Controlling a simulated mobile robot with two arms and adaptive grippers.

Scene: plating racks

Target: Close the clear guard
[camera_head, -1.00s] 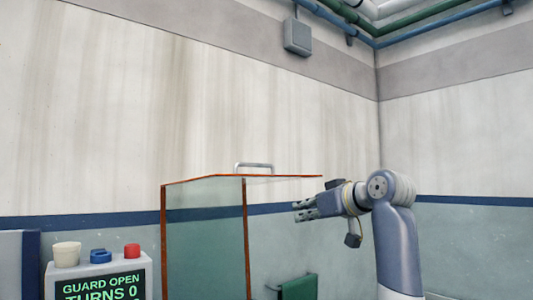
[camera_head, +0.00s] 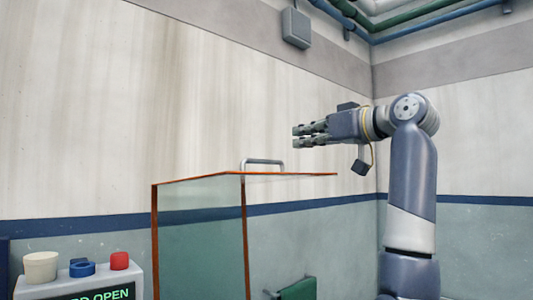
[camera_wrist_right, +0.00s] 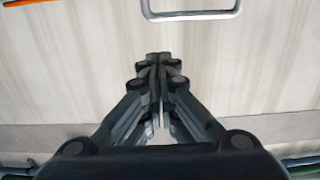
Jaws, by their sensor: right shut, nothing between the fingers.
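The clear guard (camera_head: 200,240) is a glassy box with orange-brown edges, standing in the lower middle of the head view. A grey bar handle (camera_head: 262,161) sits on its top edge. The control box screen reads in part "OPEN". My right gripper (camera_head: 297,136) is shut and empty, above and to the right of the handle, apart from it, with its fingers pointing left. In the right wrist view my shut fingers (camera_wrist_right: 152,60) point up the picture, and the handle (camera_wrist_right: 190,14) lies beyond their tips near the top edge. My left gripper is not in view.
A control box (camera_head: 110,280) with white, blue and red knobs stands at the lower left. A grey wall box (camera_head: 296,27) and pipes are high up. The space around my right gripper is clear.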

